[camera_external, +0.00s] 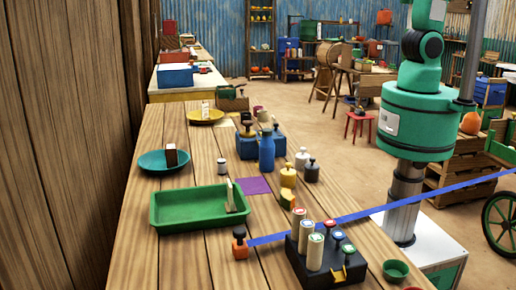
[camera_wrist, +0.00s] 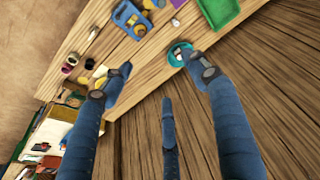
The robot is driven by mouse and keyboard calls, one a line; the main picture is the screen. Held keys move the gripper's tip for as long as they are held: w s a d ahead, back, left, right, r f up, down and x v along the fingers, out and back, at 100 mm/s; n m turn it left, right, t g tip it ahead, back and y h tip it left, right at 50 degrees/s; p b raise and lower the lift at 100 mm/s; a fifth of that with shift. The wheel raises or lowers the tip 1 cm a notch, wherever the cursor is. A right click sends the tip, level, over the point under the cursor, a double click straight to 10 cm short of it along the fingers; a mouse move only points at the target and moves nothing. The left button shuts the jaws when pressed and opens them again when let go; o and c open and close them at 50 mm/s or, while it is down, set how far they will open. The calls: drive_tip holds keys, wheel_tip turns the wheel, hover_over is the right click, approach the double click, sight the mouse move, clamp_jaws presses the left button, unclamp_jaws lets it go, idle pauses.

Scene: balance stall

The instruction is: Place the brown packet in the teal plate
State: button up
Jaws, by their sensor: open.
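The teal plate (camera_external: 147,165) lies near the left edge of the long wooden table in the external view. A small brown packet (camera_external: 171,155) with a pale side stands upright inside it. In the wrist view the teal plate (camera_wrist: 174,47) is partly covered by one of my fingers, with something pale inside it. My gripper (camera_wrist: 163,75) shows in the wrist view with its blue fingers spread apart and nothing between them. It is above the table's edge and the wooden boards. The external view does not show my gripper.
A green tray (camera_external: 165,216) holding a pale upright packet is in front of the teal plate. A yellow plate (camera_external: 194,119) with another packet lies behind. A blue bottle (camera_external: 266,150), dark weights and a black block with cylinders (camera_external: 318,270) stand to the right. A wooden wall borders the left.

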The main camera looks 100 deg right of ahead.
drive_tip(key=s+f+t, duration=0.1)
drive_tip(key=s+f, duration=0.1)
drive_tip(key=s, duration=1.2)
drive_tip(key=s+f+t, duration=0.1)
drive_tip(key=s+f, duration=0.2)
drive_tip(key=s, duration=1.1)
drive_tip(key=shift+s+a+f, duration=0.15)
drive_tip(key=shift+a, duration=0.15)
wheel_tip(320, 180, down, 6)
drive_tip(key=b, duration=0.6)
drive_tip(key=shift+f+b, duration=0.25)
drive_tip(key=shift+b, duration=0.05)
